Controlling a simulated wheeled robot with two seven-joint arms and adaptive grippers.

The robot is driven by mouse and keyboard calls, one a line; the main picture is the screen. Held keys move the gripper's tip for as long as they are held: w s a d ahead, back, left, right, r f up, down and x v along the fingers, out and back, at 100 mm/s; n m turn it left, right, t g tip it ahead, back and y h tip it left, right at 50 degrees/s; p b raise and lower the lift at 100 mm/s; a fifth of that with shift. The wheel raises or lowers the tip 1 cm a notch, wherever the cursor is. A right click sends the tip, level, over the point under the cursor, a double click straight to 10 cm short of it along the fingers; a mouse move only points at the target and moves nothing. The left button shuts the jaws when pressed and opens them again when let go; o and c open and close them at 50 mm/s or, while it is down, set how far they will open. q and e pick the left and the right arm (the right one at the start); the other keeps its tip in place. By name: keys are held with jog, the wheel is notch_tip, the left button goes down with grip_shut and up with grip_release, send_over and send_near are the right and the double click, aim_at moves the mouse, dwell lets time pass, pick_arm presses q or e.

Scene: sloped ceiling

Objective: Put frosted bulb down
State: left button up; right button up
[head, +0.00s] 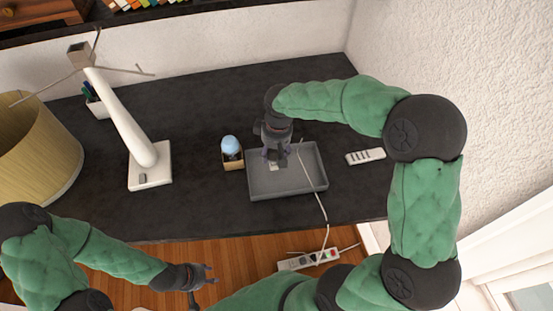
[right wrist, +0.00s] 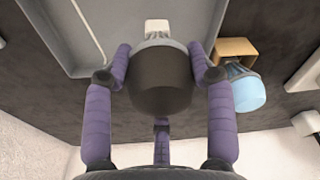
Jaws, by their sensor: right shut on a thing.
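My right gripper (head: 275,157) is over the grey tray (head: 290,191), fingers pointing down. It is shut on the frosted bulb (right wrist: 160,82), whose round body looks dark in the right wrist view, with a grey collar toward the tray. A small pale square piece (right wrist: 157,26) shows just beyond the collar; I cannot tell whether it belongs to the bulb or touches the tray. The gripper mostly hides the bulb in the head view. My left gripper (head: 211,275) is low in front of the desk, fingers apart and empty.
A light blue bulb (head: 230,146) sits in a small cardboard box (head: 233,162) left of the tray. A white cable (head: 314,193) crosses the tray. A white lamp stand (head: 150,178) and a beige shade (head: 35,150) are at left.

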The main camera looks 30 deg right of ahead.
jog(key=shift+w+d+f+b, duration=0.1)
jog(key=shift+d+f+b, duration=0.1)
jog(key=shift+f, duration=0.45)
jog(key=shift+s+d+f+b, duration=0.1)
jog(key=shift+f+b, duration=0.15)
jog(key=shift+f, duration=0.45)
jog(key=shift+w+d+f+b, duration=0.1)
jog(key=shift+d+f+b, duration=0.1)
jog(key=shift+f, duration=0.45)
jog(key=shift+f, duration=0.15)
jog(key=o, duration=1.1)
jog(key=shift+a, duration=0.1)
jog(key=r+p, duration=0.1)
jog(key=r, duration=0.3)
jog(key=s+r+p, duration=0.1)
jog(key=r, duration=0.3)
jog(key=r+p, duration=0.1)
jog(key=r, duration=0.3)
jog(key=shift+s+r+p, duration=0.15)
jog(key=shift+s+p, duration=0.1)
jog(key=shift+p, duration=0.05)
